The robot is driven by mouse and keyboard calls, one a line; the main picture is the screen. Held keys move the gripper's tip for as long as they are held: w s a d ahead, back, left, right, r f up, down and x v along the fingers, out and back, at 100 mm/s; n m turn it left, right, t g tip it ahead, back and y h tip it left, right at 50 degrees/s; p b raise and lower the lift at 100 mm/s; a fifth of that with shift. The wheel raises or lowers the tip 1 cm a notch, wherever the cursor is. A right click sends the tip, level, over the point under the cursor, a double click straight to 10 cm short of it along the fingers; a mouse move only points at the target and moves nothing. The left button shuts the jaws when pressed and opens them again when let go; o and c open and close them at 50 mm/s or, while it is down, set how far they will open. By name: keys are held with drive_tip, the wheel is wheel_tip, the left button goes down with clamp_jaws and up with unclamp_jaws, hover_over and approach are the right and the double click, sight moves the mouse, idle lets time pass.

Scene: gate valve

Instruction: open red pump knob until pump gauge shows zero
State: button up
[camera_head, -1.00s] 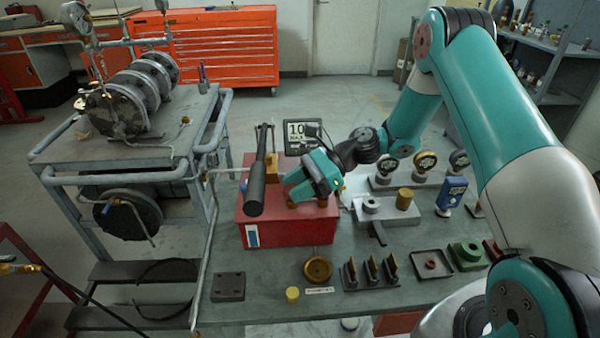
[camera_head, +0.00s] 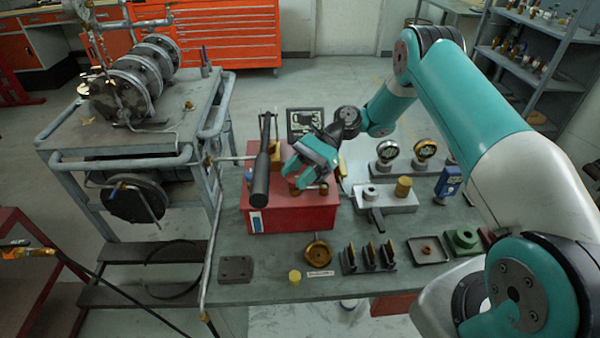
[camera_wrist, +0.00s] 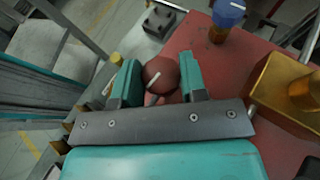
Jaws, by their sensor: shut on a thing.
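The red pump (camera_head: 290,217) sits on the bench with its black lever handle (camera_head: 261,178) standing up at the left. My gripper (camera_head: 297,184) is over the top of the pump. In the wrist view my gripper (camera_wrist: 160,68) has its two teal fingers on either side of the round red knob (camera_wrist: 160,75), which has a pale line on it, and is shut on it. The dark square gauge display (camera_head: 305,123) stands behind the pump; its reading is too small and partly covered to tell.
A blue knob (camera_wrist: 229,12) and a brass block (camera_wrist: 284,88) are on the pump near the gripper. Dial gauges (camera_head: 388,150), a grey block (camera_head: 385,198) and a brass cup (camera_head: 317,252) stand on the bench. A piped test rig (camera_head: 130,90) is at the left.

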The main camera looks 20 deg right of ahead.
sight(297, 176)
drive_tip(key=shift+s, duration=0.2)
drive_tip(key=o, duration=0.8)
drive_tip(key=shift+o, duration=0.6)
drive_tip(key=shift+w+r, duration=0.1)
drive_tip(key=shift+r, duration=0.2)
wheel_tip(297, 176, up, 20)
drive_tip(key=p, duration=1.5)
drive_tip(key=shift+f+p, duration=0.25)
drive_tip(key=shift+p, duration=0.05)
drive_tip(key=shift+f, duration=0.1)
